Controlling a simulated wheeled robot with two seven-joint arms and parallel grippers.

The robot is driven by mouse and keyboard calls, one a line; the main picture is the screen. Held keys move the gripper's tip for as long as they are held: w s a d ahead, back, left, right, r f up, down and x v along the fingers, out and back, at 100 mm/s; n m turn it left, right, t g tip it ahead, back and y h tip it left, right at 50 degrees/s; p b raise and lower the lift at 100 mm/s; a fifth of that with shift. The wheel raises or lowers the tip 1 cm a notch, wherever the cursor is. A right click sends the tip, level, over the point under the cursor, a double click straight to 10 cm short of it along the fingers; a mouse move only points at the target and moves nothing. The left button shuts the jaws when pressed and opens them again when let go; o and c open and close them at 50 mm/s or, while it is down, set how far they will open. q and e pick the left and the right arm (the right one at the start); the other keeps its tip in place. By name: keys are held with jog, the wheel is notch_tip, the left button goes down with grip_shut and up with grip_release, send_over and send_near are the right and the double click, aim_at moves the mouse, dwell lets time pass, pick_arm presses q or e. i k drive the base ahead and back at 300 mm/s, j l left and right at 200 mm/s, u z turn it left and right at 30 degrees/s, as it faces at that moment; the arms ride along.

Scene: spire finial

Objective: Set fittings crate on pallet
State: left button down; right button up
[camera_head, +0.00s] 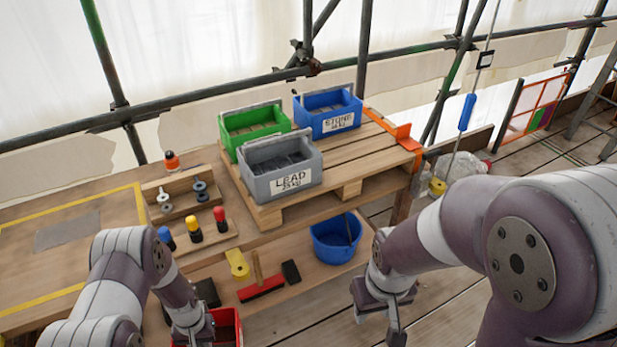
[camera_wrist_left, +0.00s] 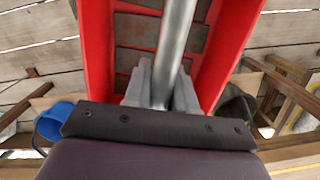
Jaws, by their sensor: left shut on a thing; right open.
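A red crate (camera_head: 228,325) shows in part at the bottom of the head view, low in front of the bench; no label is visible on it. In the left wrist view, my left gripper (camera_wrist_left: 160,88) is shut on the metal bar handle (camera_wrist_left: 176,40) of the red crate (camera_wrist_left: 232,45). The left fingertips are hidden in the head view. The wooden pallet (camera_head: 345,165) lies on the bench top and bears a green crate (camera_head: 252,122), a blue crate (camera_head: 328,112) and a grey crate (camera_head: 280,165). My right gripper (camera_head: 382,312) is open and empty, right of the bench.
The grey crate's label reads LEAD, the blue one's STONE. Bare pallet slats show right of the grey crate. An orange strap (camera_head: 400,132) lies at the pallet's right edge. A blue bucket (camera_head: 336,240) and a brush (camera_head: 262,288) sit on the lower shelf. Scaffold poles stand behind.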

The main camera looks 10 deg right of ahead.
aim_at(356, 156)
jog(key=i+l, duration=0.1)
jog(key=l, duration=0.3)
jog(key=i+l+z, duration=0.15)
jog(key=l, duration=0.25)
jog(key=i+l, duration=0.1)
jog(key=l, duration=0.35)
jog(key=i+l+z, duration=0.1)
jog(key=l, duration=0.3)
jog(key=i+l+z, duration=0.1)
jog(key=l, duration=0.25)
jog(key=i, duration=0.1)
